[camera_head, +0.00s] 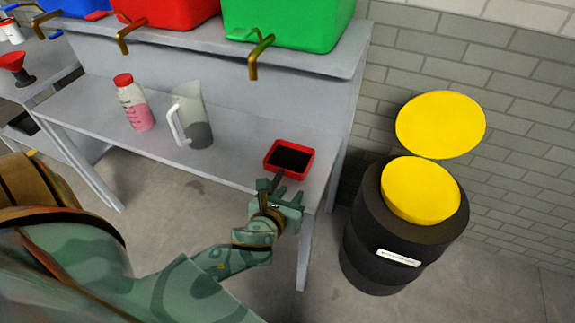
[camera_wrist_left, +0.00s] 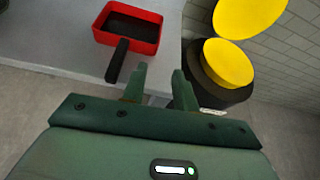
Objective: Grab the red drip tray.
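The red drip tray (camera_head: 289,159) sits on the right end of the lower grey shelf, near its front edge. It has a dark inside and a black handle that points toward me. In the left wrist view the tray (camera_wrist_left: 101,33) is at the upper left, with its handle (camera_wrist_left: 117,62) just left of my fingers. My left gripper (camera_head: 276,186) is at the shelf's front edge, close to the handle. The left wrist view shows its two fingers (camera_wrist_left: 158,85) apart with nothing between them. My right gripper is not in view.
A clear jug (camera_head: 192,115) and a red-capped bottle (camera_head: 134,103) stand left on the shelf (camera_head: 235,150). Red (camera_head: 165,10) and green (camera_head: 285,22) containers with brass taps are above. A black barrel (camera_head: 384,228) with a yellow top (camera_head: 420,190) stands to the right.

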